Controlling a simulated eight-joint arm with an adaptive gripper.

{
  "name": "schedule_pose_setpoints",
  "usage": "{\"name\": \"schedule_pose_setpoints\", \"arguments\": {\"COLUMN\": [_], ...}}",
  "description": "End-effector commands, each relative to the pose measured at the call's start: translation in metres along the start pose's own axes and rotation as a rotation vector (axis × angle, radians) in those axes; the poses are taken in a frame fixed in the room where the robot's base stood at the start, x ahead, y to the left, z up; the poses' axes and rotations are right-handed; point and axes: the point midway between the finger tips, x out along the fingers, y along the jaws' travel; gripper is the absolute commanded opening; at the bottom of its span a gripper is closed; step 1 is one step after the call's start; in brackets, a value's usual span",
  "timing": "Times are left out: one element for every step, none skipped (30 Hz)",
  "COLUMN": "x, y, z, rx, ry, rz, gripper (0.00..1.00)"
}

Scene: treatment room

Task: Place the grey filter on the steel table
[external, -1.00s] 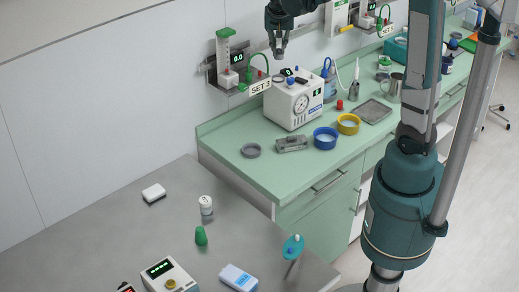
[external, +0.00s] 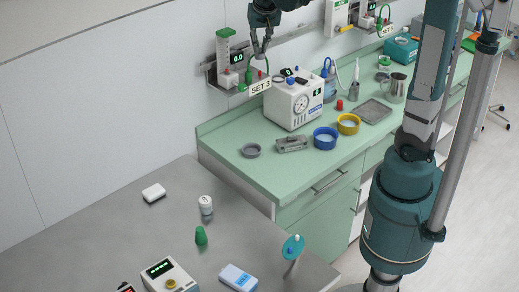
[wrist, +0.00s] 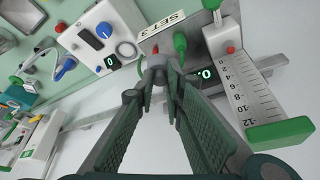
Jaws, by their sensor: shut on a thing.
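My gripper (external: 260,55) is high in front of the wall unit marked SET 3, above the left part of the green counter. In the wrist view its fingers (wrist: 163,76) come together on a small grey piece, which looks like the grey filter (wrist: 159,64); the fingers hide much of it. In the external view the held piece is too small to make out. The steel table (external: 110,235) is at the lower left, well below and apart from my gripper.
The SET 3 unit (external: 229,68) with its green hose and a white gauge box (external: 293,103) are close to my gripper. A white block (external: 154,193), white bottle (external: 206,205), green cone (external: 201,236) and blue-white box (external: 238,277) stand on the steel table, with bare room between.

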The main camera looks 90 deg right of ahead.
Motion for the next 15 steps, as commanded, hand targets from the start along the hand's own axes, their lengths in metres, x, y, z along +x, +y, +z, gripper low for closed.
{"name": "schedule_pose_setpoints", "arguments": {"x": [-0.002, -0.004, -0.007, -0.01, -0.012, -0.016, -0.018, -0.021, -0.024, -0.026, -0.029, -0.032, -0.035, -0.037, -0.041], "y": [-0.011, -0.016, -0.024, -0.029, -0.034, -0.041, -0.046, -0.05, -0.057, -0.061, -0.066, -0.072, -0.076, -0.081, -0.087], "z": [0.012, 0.017, 0.024, 0.03, 0.036, 0.043, 0.049, 0.054, 0.062, 0.068, 0.074, 0.083, 0.088, 0.094, 0.102], "rx": [-0.03, -0.045, -0.067, -0.085, -0.1, -0.122, -0.139, -0.155, -0.178, -0.193, -0.21, -0.232, -0.248, -0.264, -0.286], "ry": [-0.001, -0.002, -0.004, -0.005, -0.006, -0.006, -0.007, -0.007, -0.008, -0.009, -0.009, -0.01, -0.011, -0.011, -0.012], "rz": [-0.013, -0.02, -0.03, -0.037, -0.044, -0.053, -0.06, -0.066, -0.076, -0.083, -0.09, -0.1, -0.107, -0.114, -0.124], "gripper": [0.0, 0.0, 0.0, 0.0, 0.0, 0.0, 0.0, 0.0, 0.0, 0.0, 0.0, 0.0, 0.0, 0.0, 0.0]}}
